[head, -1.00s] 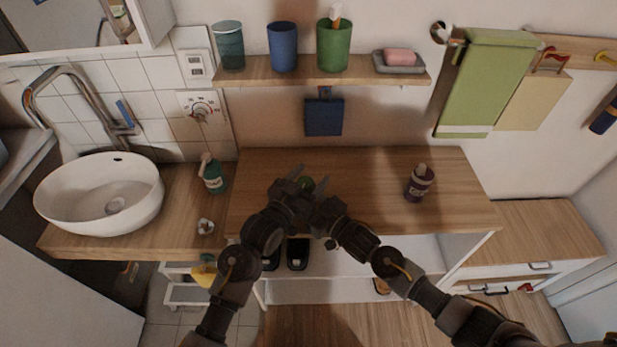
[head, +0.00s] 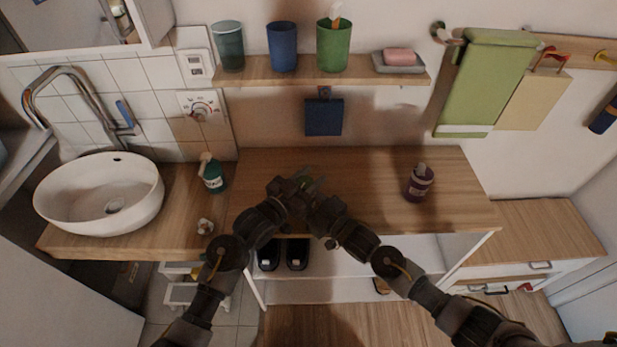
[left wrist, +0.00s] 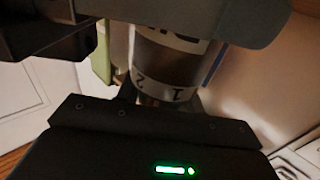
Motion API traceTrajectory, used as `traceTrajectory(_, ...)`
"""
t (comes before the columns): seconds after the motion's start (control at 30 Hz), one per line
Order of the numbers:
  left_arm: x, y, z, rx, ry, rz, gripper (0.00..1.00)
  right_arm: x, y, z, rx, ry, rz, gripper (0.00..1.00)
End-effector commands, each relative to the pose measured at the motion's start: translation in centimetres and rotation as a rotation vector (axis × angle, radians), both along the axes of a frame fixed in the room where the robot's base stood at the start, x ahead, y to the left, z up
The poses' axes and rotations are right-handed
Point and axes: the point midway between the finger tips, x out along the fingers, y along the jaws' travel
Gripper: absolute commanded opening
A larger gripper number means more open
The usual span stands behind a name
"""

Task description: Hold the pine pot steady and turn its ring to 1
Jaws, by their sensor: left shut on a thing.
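The pine pot shows in the head view as a small patch of green (head: 307,184) between my two grippers, over the wooden counter; most of it is hidden. In the left wrist view the pot (left wrist: 166,60) is a dark, shadowed cylinder, and its pale ring (left wrist: 160,87) bears dark numbers, with 2 and 1 readable. My left gripper (head: 298,183) is shut on the pot, from the left. My right gripper (head: 320,194) is close against the pot from the right; its fingers are too dark and covered to tell open or shut. The ring's reference mark cannot be made out.
A purple bottle (head: 419,183) stands on the counter (head: 370,178) to the right. A teal pump bottle (head: 213,175) stands left, near the white basin (head: 100,195). A shelf (head: 300,73) with cups hangs above. The counter between pot and purple bottle is clear.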

Motion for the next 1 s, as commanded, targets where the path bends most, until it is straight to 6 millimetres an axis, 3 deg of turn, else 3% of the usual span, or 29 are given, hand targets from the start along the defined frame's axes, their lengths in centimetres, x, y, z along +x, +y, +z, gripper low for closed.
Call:
traceTrajectory(0.5, -0.41, -0.42, 0.04, 0.004, 0.002, -0.32, 0.14, -0.06, 0.08, -0.07, -0.001, 0.002, 0.002, 0.25)
traceTrajectory(1.0, -0.67, -0.49, -0.01, 0.0, 0.007, -0.391, 0.14, -0.1, 0.11, -0.09, -0.001, 0.002, 0.003, 0.25)
